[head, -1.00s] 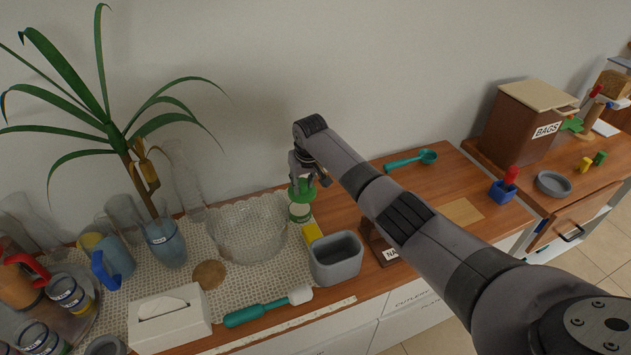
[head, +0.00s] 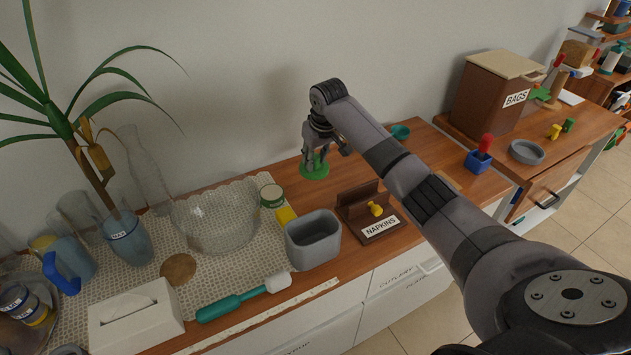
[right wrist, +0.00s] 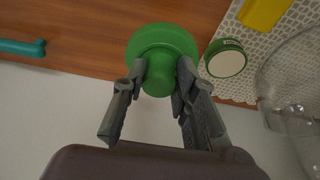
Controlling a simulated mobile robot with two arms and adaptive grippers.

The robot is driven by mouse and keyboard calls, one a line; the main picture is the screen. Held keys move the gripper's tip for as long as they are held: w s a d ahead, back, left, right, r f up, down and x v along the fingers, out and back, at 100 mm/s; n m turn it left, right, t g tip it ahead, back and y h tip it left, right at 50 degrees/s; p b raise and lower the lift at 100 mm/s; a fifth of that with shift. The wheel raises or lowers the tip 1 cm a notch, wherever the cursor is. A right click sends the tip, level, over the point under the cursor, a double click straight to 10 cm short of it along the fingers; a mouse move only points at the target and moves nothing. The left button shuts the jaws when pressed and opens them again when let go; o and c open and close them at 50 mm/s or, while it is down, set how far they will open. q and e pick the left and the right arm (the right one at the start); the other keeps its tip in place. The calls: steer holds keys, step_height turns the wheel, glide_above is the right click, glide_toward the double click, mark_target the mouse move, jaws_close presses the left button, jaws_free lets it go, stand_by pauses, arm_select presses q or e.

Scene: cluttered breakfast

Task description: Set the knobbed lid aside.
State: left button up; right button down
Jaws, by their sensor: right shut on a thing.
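The green knobbed lid (head: 315,172) is a round disc with a thick knob. My right gripper (head: 318,158) is shut on the knob, with one finger on each side, as the right wrist view shows for the lid (right wrist: 147,38). The lid is over bare wood near the wall, to the right of the jar; I cannot tell whether it touches the counter. The open jar (head: 271,198), with a green band and pale top, stands on the lace mat's right edge and also shows in the right wrist view (right wrist: 226,64). My left gripper is not in view.
A glass bowl (head: 215,222) is left of the jar. A yellow block (head: 286,216) and a grey bin (head: 313,240) are in front. A napkin holder (head: 362,205) stands to the right, with a teal scoop (head: 400,132) behind my arm. Some bare wood lies around the lid.

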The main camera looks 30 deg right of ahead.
step_height(320, 180, down, 9)
steer(key=shift+f, duration=0.1)
stand_by(0.3)
steer(key=c, duration=1.3)
jaws_free()
steer(key=shift+r, duration=0.35)
steer(key=v, duration=1.1)
steer(key=shift+r, duration=0.25)
steer(key=shift+s, duration=0.15)
